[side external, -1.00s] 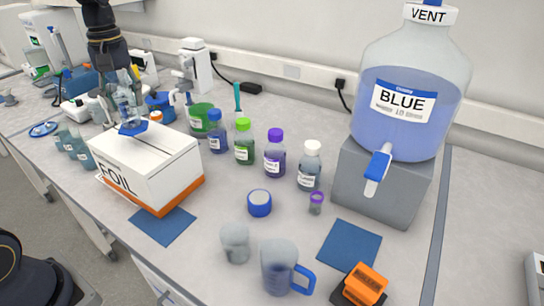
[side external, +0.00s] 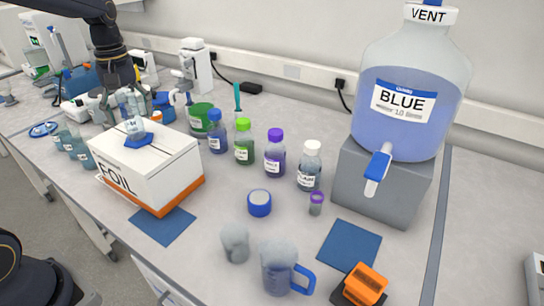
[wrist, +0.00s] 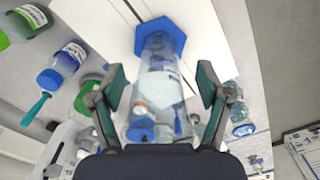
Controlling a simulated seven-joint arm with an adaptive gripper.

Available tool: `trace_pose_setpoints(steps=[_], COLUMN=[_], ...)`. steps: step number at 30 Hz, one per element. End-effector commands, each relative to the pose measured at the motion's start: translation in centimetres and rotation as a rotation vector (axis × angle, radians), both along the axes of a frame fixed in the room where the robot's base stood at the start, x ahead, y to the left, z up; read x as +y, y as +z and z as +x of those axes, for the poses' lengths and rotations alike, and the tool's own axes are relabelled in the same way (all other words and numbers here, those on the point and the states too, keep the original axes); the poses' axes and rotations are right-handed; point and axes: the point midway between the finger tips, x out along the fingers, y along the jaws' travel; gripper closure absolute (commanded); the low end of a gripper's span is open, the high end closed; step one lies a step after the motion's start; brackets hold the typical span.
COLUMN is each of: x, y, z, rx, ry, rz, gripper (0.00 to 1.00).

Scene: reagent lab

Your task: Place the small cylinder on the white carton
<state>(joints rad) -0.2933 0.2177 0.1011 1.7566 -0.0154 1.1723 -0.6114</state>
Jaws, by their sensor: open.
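The white carton (side external: 155,178), marked FOIL with an orange lower edge, stands at the left of the bench. The small cylinder (side external: 135,124) is clear, with a blue six-sided base (side external: 138,140) that appears to rest on the carton's top. In the wrist view the clear cylinder (wrist: 160,78) lies between my fingers, its blue base against the white carton (wrist: 205,35). My gripper (wrist: 161,72) is open around the cylinder, with gaps on both sides. In the side view my gripper (side external: 122,97) is just behind and above the carton, partly hidden by the glassware.
Several capped bottles, including a purple-capped one (side external: 275,153), stand right of the carton. A green container (side external: 201,117) is behind it and small beakers (side external: 75,146) are to its left. The large BLUE carboy (side external: 400,100) stands on a grey block. A blue mat (side external: 163,226) lies in front.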

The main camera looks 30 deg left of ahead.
Motion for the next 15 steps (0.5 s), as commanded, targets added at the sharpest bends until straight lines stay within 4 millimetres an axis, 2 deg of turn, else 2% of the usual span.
trace_pose_setpoints(steps=[5,8,11,15], x=[0.0,0.0,0.0,0.0], y=[0.1,0.8,2.4,5.6], z=[0.0,0.1,0.1,0.1], rx=[-0.001,-0.003,-0.005,-0.005], ry=[0.0,0.0,0.0,-0.001], rz=[0.001,0.001,0.002,0.003], gripper=[0.23,0.23,0.23,0.23])
